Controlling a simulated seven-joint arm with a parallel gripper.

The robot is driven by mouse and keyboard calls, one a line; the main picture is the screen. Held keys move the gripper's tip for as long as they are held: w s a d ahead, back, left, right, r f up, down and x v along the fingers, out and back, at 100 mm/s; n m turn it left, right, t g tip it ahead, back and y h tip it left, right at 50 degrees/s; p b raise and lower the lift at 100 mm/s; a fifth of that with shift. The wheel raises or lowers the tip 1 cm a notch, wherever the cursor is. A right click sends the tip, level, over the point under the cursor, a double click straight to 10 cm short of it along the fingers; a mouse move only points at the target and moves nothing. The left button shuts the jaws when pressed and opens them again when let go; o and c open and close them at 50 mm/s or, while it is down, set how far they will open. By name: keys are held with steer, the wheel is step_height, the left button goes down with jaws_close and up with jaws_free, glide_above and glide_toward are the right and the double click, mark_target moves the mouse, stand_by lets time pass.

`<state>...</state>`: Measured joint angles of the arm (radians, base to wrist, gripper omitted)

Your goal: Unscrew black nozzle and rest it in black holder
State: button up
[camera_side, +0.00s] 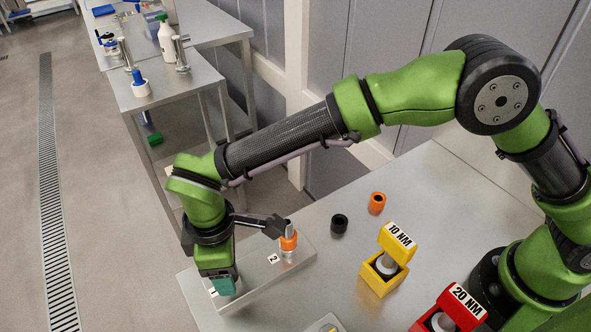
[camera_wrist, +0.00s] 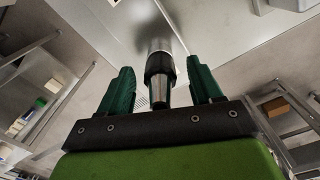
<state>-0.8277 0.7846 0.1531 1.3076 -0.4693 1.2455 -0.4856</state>
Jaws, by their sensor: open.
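The black nozzle (camera_wrist: 158,78) sits on the end of a metal post in the wrist view. My gripper (camera_side: 223,286) is at the front left end of the metal block, by the label 1. Its two green fingers stand apart on either side of the nozzle, with visible gaps, in the wrist view (camera_wrist: 162,88). In the side view my gripper hides the nozzle. The black holder (camera_side: 339,224), a short cylinder, stands on the table behind and to the right of the block; no nozzle shows in it.
An orange nozzle (camera_side: 288,241) sits on the block (camera_side: 262,276) by label 2. An orange holder (camera_side: 377,203) stands beyond the black one. A yellow 10 NM unit (camera_side: 384,275) and a red 20 NM unit (camera_side: 448,312) stand to the right. The table between block and holders is clear.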

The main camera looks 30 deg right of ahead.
steer(key=m, duration=0.7)
steer(key=c, duration=1.1)
steer(key=n, duration=0.4)
steer(key=shift+n, duration=0.3)
jaws_close()
steer(key=n, duration=0.5)
steer(key=shift+n, duration=1)
